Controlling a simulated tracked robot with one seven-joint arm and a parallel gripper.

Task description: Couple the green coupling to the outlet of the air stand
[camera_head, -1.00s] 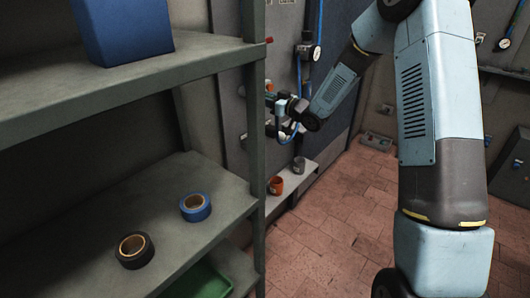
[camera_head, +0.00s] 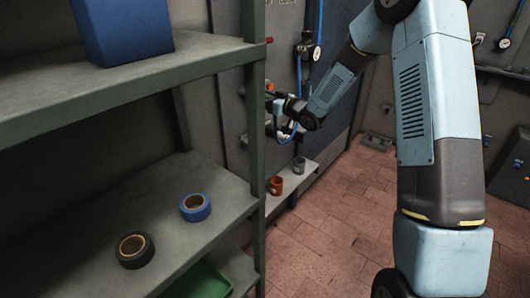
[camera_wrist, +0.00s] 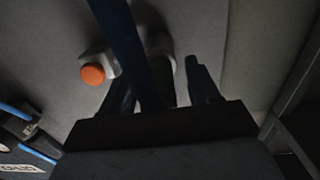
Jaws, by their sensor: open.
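The green coupling (camera_wrist: 167,88) shows dark between the spread fingers of my gripper (camera_wrist: 160,92) in the wrist view. Its far end meets or lies just before a grey round fitting (camera_wrist: 160,45), which looks like the outlet; I cannot tell whether they are joined. A blue hose (camera_wrist: 132,38) crosses in front and hides part of this. In the head view my gripper (camera_head: 279,101) is open at the wall panel, close behind the shelf post, with a bit of green at its tip.
An orange knob (camera_wrist: 92,74) on a pale body sits left of the fingers. A shelf post (camera_head: 254,150) stands close to my gripper. A gauge (camera_head: 316,53) hangs above it. Two cups, one orange (camera_head: 276,186) and one grey (camera_head: 298,165), stand on a low ledge below. Tape rolls lie on the shelf.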

